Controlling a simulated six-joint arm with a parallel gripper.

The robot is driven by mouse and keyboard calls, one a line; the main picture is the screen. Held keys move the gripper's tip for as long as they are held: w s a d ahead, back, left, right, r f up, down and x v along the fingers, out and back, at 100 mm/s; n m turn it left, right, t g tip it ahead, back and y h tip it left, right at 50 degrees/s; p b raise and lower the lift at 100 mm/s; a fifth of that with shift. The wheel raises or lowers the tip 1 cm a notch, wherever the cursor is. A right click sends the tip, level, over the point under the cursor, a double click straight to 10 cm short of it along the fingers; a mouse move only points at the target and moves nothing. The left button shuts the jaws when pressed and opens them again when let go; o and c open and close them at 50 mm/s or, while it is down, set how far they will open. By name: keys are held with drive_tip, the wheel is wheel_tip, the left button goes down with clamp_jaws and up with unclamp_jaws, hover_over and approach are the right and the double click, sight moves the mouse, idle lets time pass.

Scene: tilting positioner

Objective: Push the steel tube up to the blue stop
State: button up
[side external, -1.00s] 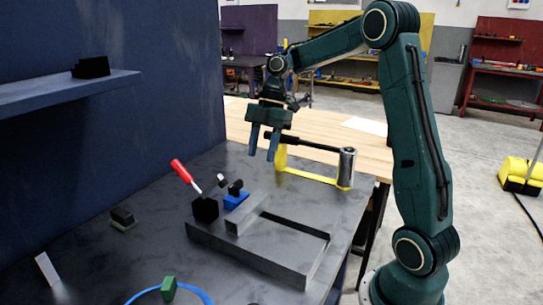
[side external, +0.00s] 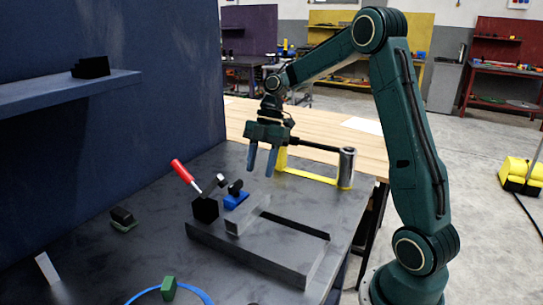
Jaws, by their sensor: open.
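My gripper (side external: 261,173) is open and empty, its two blue-grey fingers pointing down above the far part of the bench. The blue block (side external: 235,200), which looks like the stop, sits behind the grey frame with a black knob on it. My gripper is above and to the right of it, apart from it. I cannot clearly make out a loose steel tube.
A grey slotted frame (side external: 250,252) lies in the middle. A black block (side external: 205,210) with a red-handled lever (side external: 182,171) stands at its left. A green block (side external: 168,287) and blue ring (side external: 143,292) are in front. A wall shelf (side external: 60,92) juts out at left.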

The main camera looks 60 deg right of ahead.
sight(254, 200)
drive_tip(key=x, duration=1)
clamp_jaws()
